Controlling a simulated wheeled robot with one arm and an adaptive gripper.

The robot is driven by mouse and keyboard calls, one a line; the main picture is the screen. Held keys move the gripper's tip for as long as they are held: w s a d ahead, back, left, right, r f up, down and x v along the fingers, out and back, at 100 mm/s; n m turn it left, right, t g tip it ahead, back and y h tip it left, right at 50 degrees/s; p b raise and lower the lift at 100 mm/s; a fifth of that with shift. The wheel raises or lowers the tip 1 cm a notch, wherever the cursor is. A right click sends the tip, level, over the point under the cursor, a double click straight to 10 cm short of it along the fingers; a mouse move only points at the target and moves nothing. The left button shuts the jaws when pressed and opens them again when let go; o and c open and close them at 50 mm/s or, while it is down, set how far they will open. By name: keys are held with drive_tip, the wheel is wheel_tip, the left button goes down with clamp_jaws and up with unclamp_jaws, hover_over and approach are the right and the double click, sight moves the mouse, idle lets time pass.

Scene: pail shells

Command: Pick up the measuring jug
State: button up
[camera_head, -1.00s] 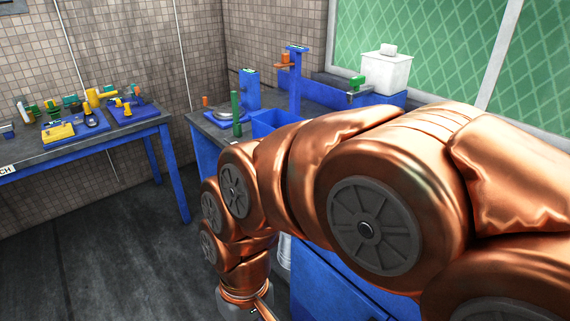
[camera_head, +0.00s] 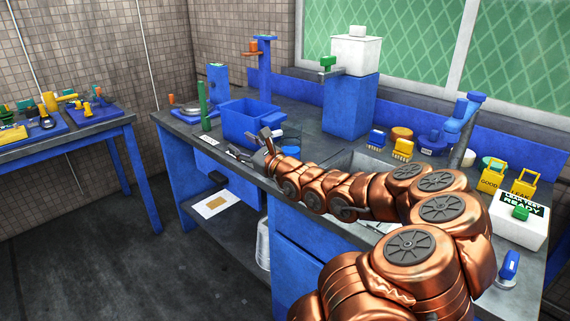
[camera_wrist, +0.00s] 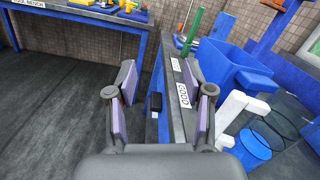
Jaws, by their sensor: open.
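The measuring jug (camera_wrist: 283,120) appears to be the clear vessel at the right of the wrist view. It has a pale upright handle, and a blue disc shows within its outline. In the head view only a blue patch (camera_head: 291,150) shows at that spot, behind my wrist; its clear walls are hard to make out. My gripper (camera_wrist: 160,85) is open and empty, its fingers apart over the bench's front edge. The jug is to the right of the fingers and not between them. In the head view my gripper (camera_head: 250,145) is near the blue bin.
A blue bin (camera_head: 240,125) and a green post (camera_head: 202,105) stand on the grey bench by my gripper. A white box on a blue stand (camera_head: 350,105), brushes and a sink are further right. A tool bench (camera_head: 85,130) is at left, with open floor between.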

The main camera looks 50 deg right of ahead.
sight(283, 147)
drive_tip(key=s+d+f+m+h, duration=0.1)
drive_tip(key=d+f+m, duration=0.1)
drive_tip(key=d, duration=0.1)
drive_tip(key=s+d+f+m+g+h, duration=0.1)
drive_tip(key=s+d+f+m+h, duration=0.1)
drive_tip(key=d+f, duration=0.1)
drive_tip(key=s+d+f+m+h+b, duration=0.1)
drive_tip(key=d+f+m, duration=0.1)
drive_tip(key=d, duration=0.2)
drive_tip(key=shift+s+d+f+g+h, duration=0.15)
drive_tip(key=shift+d+f+g+h, duration=0.15)
drive_tip(key=shift+d+g, duration=0.1)
drive_tip(key=shift+a+r+p+x, duration=0.15)
drive_tip(key=shift+p+x, duration=0.3)
drive_tip(key=shift+x, duration=1.45)
drive_tip(key=shift+a+r+p+x, duration=0.1)
drive_tip(key=shift+p+x, duration=0.35)
drive_tip(key=shift+x, duration=1.5)
clamp_jaws()
